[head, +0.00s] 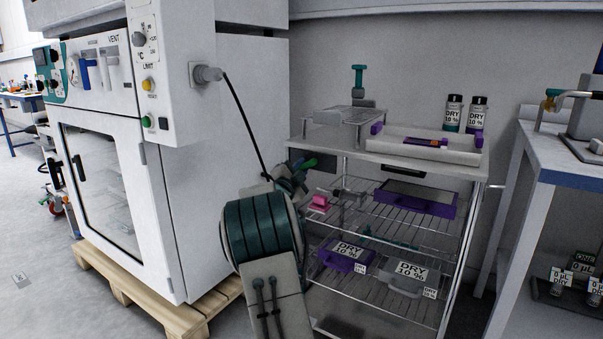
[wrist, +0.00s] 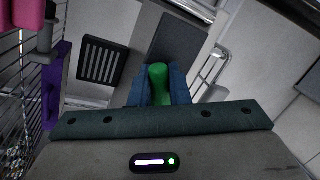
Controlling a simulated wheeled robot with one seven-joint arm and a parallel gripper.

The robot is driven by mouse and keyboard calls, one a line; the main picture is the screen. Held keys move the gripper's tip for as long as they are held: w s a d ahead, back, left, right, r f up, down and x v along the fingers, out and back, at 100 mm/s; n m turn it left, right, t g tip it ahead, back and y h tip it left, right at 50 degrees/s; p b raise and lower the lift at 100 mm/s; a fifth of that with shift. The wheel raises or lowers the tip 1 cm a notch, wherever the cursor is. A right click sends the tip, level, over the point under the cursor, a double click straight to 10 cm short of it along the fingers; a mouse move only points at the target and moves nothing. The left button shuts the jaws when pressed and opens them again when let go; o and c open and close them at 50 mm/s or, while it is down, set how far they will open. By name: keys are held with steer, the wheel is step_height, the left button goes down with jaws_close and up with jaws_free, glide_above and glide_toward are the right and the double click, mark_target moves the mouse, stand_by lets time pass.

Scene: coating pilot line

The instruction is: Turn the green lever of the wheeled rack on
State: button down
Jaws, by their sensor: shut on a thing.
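The wheeled rack (head: 385,154) stands right of the white oven, with a pale top and wire shelves. Its green lever (wrist: 158,84) is seen in the wrist view between the two blue fingers of my gripper (wrist: 159,94), which is shut on it. In the head view, the lever (head: 309,163) shows as a small green piece at the rack's left side, beside my gripper (head: 297,170). My arm hides much of that corner. The lever's base and its exact angle are hard to make out.
The white oven (head: 200,160) stands on a wooden pallet (head: 150,305) close on the left, with a black cable (head: 247,125) hanging from its side plug. The rack carries purple boxes (head: 340,256) and bottles (head: 454,112). A bench (head: 560,165) is at right.

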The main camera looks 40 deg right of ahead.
stand_by(0.3)
steer(key=c, duration=1.5)
jaws_free()
steer(key=shift+o, duration=0.2)
steer(key=p+v, duration=0.2)
steer(key=v, duration=1.2)
steer(key=shift+p, duration=0.35)
steer(key=shift+w, duration=0.1)
